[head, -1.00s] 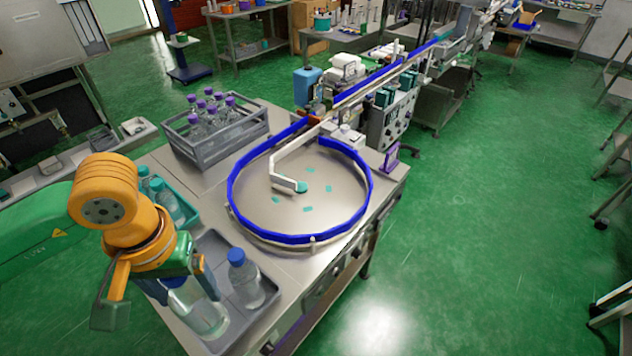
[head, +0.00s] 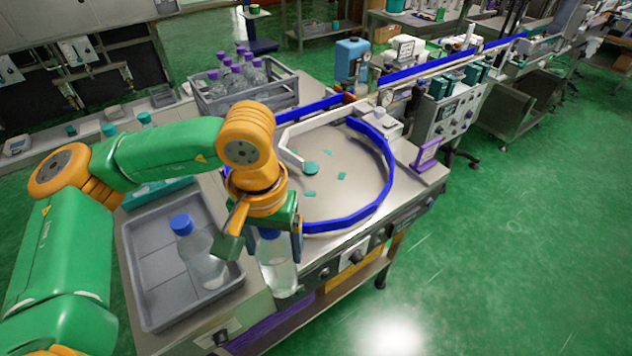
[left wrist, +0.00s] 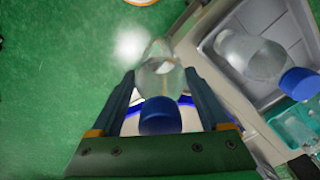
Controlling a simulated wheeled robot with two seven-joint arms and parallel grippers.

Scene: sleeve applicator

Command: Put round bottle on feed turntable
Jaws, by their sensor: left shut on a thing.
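My left gripper (head: 270,228) is shut on a clear round bottle with a blue cap (head: 277,265). The bottle hangs upright at the table's front edge, just in front of the feed turntable. In the left wrist view the held bottle (left wrist: 160,80) sits between the two fingers (left wrist: 160,100). The feed turntable (head: 335,195) is a round metal disc with a blue rim and several small teal pieces on it; my left arm covers its left part. A second blue-capped bottle (head: 203,262) stands in the grey tray and also shows in the left wrist view (left wrist: 250,55). My right gripper is not in view.
The grey tray (head: 150,285) lies left of the held bottle. A grey crate (head: 250,100) of purple-capped bottles stands behind. A purple stand (head: 425,155) is at the right corner. The disc's right part is clear.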

